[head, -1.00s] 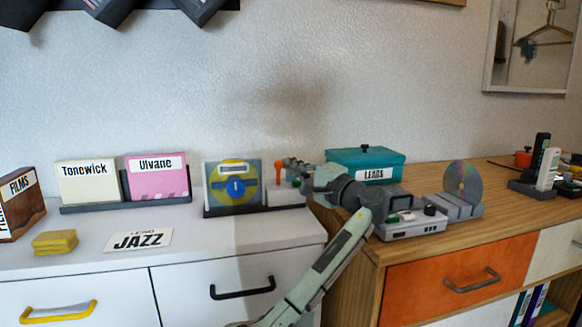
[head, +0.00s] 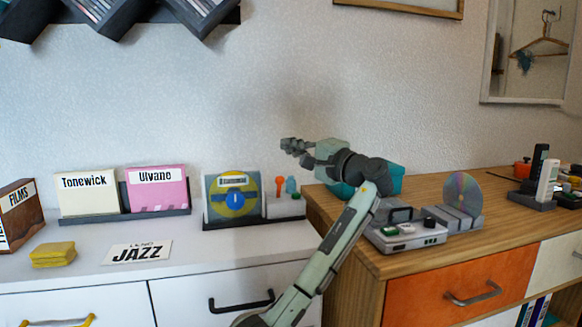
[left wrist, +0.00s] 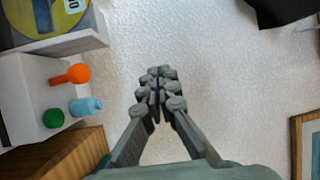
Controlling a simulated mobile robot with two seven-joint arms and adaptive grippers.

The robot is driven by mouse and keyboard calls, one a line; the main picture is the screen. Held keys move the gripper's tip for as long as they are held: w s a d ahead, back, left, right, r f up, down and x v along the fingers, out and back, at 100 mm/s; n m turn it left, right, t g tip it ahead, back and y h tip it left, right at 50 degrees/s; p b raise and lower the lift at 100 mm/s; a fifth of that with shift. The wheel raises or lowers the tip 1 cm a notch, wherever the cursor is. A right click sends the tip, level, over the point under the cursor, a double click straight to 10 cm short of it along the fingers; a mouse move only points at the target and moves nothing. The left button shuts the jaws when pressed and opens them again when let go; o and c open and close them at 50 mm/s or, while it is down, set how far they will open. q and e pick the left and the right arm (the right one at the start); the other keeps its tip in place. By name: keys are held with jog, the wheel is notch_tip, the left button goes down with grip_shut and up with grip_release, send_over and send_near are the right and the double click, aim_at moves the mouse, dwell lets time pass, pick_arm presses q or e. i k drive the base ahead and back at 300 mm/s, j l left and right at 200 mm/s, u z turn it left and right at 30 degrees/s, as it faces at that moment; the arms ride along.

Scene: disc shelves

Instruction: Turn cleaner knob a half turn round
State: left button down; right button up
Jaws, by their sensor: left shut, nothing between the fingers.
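My left gripper (head: 288,146) is shut and empty, raised in front of the wall above the gap between the white and wooden cabinets. Its closed fingertips also show in the left wrist view (left wrist: 156,78), against bare wall. Below it on the white cabinet stands a small white unit (head: 285,206) with an orange knob-like piece (head: 280,184) and a blue piece (head: 291,186). The wrist view also shows its green button (left wrist: 53,118). A grey device (head: 405,236) with a black handle and green and red parts sits on the wooden cabinet. No part is readably marked as cleaner. My right gripper is out of view.
A yellow disc case (head: 233,197) stands left of the white unit. The teal box (head: 388,180) is partly behind my arm. A disc on a stand (head: 462,192) is at right. The wall space above is free.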

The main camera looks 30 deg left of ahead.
aim_at(235, 201)
jog(key=k, duration=1)
